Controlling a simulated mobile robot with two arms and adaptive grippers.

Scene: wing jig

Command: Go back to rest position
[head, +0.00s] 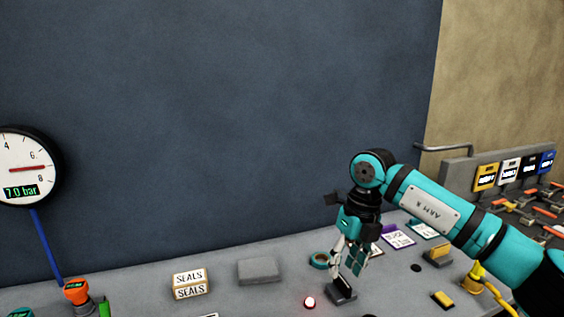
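My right arm, teal and black, comes in from the right edge in the head view and bends down at its wrist. My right gripper (347,270) points down just above a small dark block (342,291) on the grey bench (235,300). Its pale fingers look spread apart, and I see nothing held between them. Whether the fingertips touch the block is too small to tell. My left gripper is not in view.
A box marked SEALS (190,284) and a grey block (259,271) sit left of the gripper. A gauge (22,168) is at left. Labelled bins (511,171) stand at right.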

